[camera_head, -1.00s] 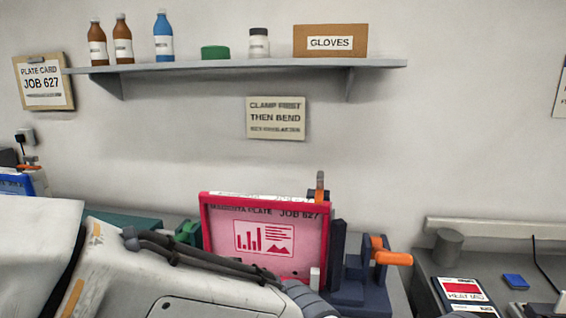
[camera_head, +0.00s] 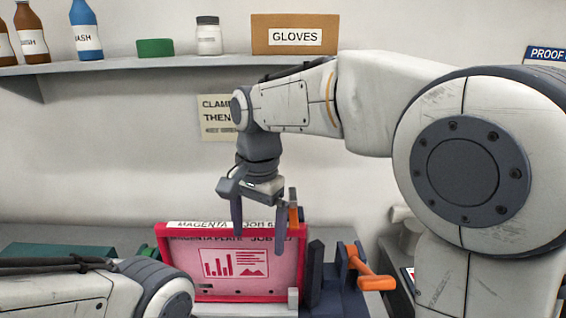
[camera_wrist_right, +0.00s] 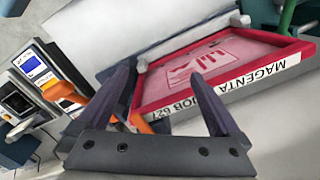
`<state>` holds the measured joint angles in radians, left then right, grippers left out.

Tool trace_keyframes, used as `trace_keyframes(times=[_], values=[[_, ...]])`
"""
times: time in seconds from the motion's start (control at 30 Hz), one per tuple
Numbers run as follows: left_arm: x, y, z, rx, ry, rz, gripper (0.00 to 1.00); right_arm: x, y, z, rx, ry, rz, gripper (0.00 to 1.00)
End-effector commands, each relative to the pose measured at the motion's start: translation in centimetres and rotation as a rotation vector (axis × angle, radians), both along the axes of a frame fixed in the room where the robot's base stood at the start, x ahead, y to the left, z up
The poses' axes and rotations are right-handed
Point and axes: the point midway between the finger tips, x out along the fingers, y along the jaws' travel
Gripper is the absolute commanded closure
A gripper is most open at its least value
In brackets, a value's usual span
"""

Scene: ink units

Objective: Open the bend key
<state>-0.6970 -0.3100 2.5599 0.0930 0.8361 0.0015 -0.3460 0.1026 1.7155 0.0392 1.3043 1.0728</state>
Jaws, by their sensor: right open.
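The magenta plate (camera_head: 236,264) stands in a red frame at the lower middle of the head view, and shows in the right wrist view (camera_wrist_right: 220,65). An upright orange-tipped lever (camera_head: 294,213) stands at its top right corner. A bigger orange handle (camera_head: 372,282) sticks out from the dark blue fixture (camera_head: 342,293) to the right. I cannot tell which is the bend key. My right gripper (camera_head: 258,228) is open and empty, pointing down just left of the upright lever. In the right wrist view an orange part (camera_wrist_right: 139,122) shows beside one finger. My left gripper is not in view.
A shelf (camera_head: 130,66) with bottles and a gloves box (camera_head: 294,35) runs along the wall above. A sign (camera_head: 215,118) hangs behind my right arm. My left arm lies in front of the frame's lower left.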

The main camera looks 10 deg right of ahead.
Motion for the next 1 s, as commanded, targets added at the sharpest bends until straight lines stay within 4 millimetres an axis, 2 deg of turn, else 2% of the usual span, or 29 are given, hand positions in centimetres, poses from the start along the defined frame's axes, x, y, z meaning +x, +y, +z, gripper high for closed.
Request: trace_keyframes(times=[0.03, 0.1, 0.23, 0.4, 0.57, 1.0], values=[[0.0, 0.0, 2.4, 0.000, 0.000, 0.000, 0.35, 2.6, -1.3, 3.5, -0.006, 0.004, -0.170, 0.00], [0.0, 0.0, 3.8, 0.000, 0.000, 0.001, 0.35, 5.2, -3.1, 6.3, -0.014, 0.012, -0.399, 0.00], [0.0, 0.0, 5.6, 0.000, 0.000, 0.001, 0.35, 8.5, -6.3, 10.0, -0.026, 0.022, -0.740, 0.00], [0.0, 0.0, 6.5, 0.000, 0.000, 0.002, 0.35, 10.3, -8.8, 12.2, -0.036, 0.027, -0.983, 0.00], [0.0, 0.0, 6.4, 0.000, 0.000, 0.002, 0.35, 10.5, -9.3, 11.6, -0.039, 0.030, -1.040, 0.00], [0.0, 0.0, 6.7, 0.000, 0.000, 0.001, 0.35, 10.4, -9.2, 4.1, -0.039, 0.031, -1.035, 0.00]])
